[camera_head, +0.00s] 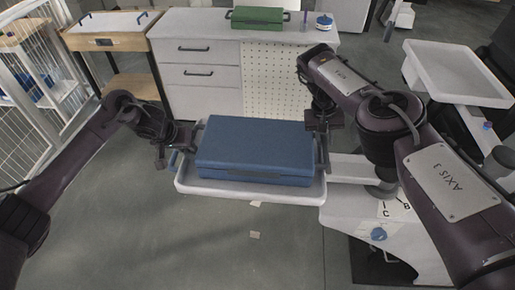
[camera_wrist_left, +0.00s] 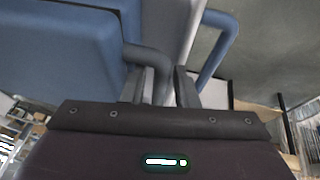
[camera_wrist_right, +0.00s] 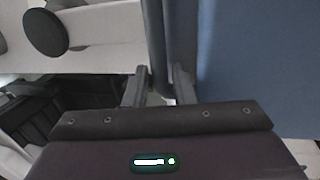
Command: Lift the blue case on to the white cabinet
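The blue case (camera_head: 255,150) lies flat and closed on a white tray (camera_head: 250,190), with a dark handle at each short end. My left gripper (camera_head: 176,150) is at the case's left end. In the left wrist view its fingers (camera_wrist_left: 166,88) close around the case's dark handle (camera_wrist_left: 148,58). My right gripper (camera_head: 322,135) is at the right end, and in the right wrist view its fingers (camera_wrist_right: 160,88) close around the other handle (camera_wrist_right: 154,35). The white cabinet (camera_head: 200,75) stands behind the tray, with drawers and a pegboard front.
On the cabinet top are a green case (camera_head: 257,17), a blue-and-white round item (camera_head: 324,22) and a small purple item (camera_head: 304,20). The left of the top is bare. A wooden bench (camera_head: 110,42) stands left of the cabinet. Another white tray (camera_head: 455,72) is at the right.

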